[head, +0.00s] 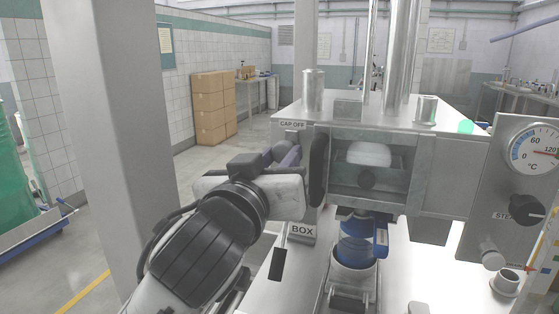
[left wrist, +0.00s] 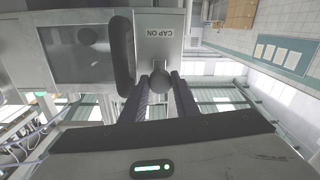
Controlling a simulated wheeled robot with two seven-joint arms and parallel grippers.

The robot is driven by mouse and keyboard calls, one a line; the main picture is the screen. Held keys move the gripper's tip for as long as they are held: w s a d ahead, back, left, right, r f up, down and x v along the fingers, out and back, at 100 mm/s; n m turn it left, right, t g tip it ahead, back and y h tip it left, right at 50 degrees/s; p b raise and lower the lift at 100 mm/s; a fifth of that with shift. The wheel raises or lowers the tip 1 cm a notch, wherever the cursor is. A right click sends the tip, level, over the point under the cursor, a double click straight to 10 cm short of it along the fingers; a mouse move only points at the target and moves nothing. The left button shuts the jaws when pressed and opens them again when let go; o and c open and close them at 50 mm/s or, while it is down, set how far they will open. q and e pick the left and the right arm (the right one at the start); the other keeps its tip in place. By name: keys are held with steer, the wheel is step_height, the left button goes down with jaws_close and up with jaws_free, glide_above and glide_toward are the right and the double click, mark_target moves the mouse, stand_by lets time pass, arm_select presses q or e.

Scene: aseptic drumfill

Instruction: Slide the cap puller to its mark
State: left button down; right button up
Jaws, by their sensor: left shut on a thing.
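My left gripper (head: 288,160) reaches to the front of the steel box, just left of an upright black handle (head: 318,168). In the left wrist view its two dark fingers (left wrist: 165,98) are shut on a dark round knob (left wrist: 160,83), which I take to be the cap puller's. A "CAP ON" plate (left wrist: 159,35) shows upside down just beyond the knob. A "CAP OFF" label (head: 292,124) sits above the gripper in the head view. My right gripper is not in view.
The steel box has a window (head: 370,165) with a pale rounded part behind it. Below it a blue container (head: 356,251) stands in a metal holder. A "BOX" label (head: 302,230) is below the gripper. A temperature gauge (head: 535,150) is at right, and a grey column (head: 105,140) stands left.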

arm_select(q)
steer(key=shift+r, duration=0.8)
steer(key=shift+f, duration=0.1)
steer(key=c, duration=1.4)
jaws_free()
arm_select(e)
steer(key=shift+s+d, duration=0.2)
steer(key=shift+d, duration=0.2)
arm_select(q)
steer(key=shift+s, duration=0.15)
steer(key=shift+s+a, duration=0.1)
steer(key=shift+s, duration=0.25)
steer(key=v, duration=0.9)
steer(key=shift+s, duration=0.2)
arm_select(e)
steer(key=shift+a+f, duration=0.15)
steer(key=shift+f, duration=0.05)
